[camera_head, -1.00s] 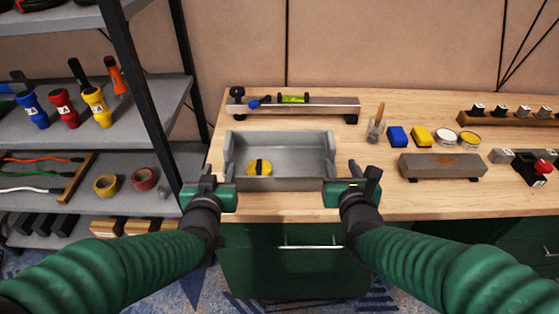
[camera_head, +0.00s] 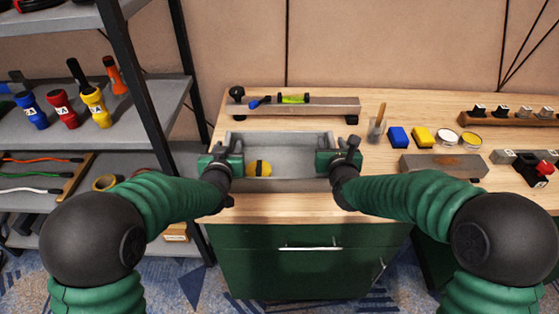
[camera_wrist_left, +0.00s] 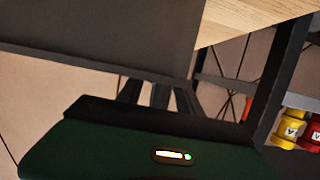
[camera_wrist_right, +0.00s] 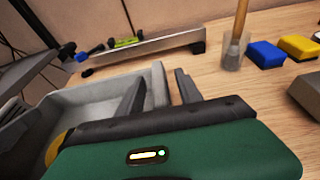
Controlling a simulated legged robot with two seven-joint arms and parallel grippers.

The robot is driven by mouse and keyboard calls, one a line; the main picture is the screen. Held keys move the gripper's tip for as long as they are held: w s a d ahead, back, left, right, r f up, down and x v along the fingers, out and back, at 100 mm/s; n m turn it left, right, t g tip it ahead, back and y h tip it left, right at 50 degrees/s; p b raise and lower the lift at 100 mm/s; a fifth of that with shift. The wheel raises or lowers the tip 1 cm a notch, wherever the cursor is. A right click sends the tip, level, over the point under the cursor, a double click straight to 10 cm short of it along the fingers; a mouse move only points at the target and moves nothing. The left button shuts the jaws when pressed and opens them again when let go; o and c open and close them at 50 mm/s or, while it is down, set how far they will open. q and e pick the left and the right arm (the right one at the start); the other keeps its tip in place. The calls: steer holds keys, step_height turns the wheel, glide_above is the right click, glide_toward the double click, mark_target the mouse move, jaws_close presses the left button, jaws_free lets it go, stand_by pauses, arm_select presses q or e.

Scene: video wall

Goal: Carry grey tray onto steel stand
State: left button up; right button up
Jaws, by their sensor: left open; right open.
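The grey tray (camera_head: 290,142) sits on the wooden workbench, with a yellow and black round item (camera_head: 259,169) inside it. A long steel stand (camera_head: 325,106) on dark feet lies behind the tray, with a level (camera_head: 293,99) on it. My left gripper (camera_head: 226,150) is open at the tray's left end; its fingers (camera_wrist_left: 158,95) point at a large grey surface, and contact is unclear. My right gripper (camera_head: 345,150) is open at the right end. In the right wrist view its fingers (camera_wrist_right: 160,92) appear to straddle the tray's end wall (camera_wrist_right: 153,88).
To the right are a brush cup (camera_head: 376,130), blue and yellow blocks (camera_head: 398,137), round tins and a rust-stained grey block (camera_head: 443,165). A shelf rack (camera_head: 150,100) with flashlights stands at the left. Bench space in front of the tray is clear.

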arm_select(q)
steer(key=c, duration=0.9)
arm_select(e)
steer(key=c, duration=0.9)
arm_select(q)
jaws_close()
arm_select(e)
jaws_close()
arm_select(q)
steer(key=shift+d+r, duration=0.1)
arm_select(e)
steer(key=shift+d, duration=0.1)
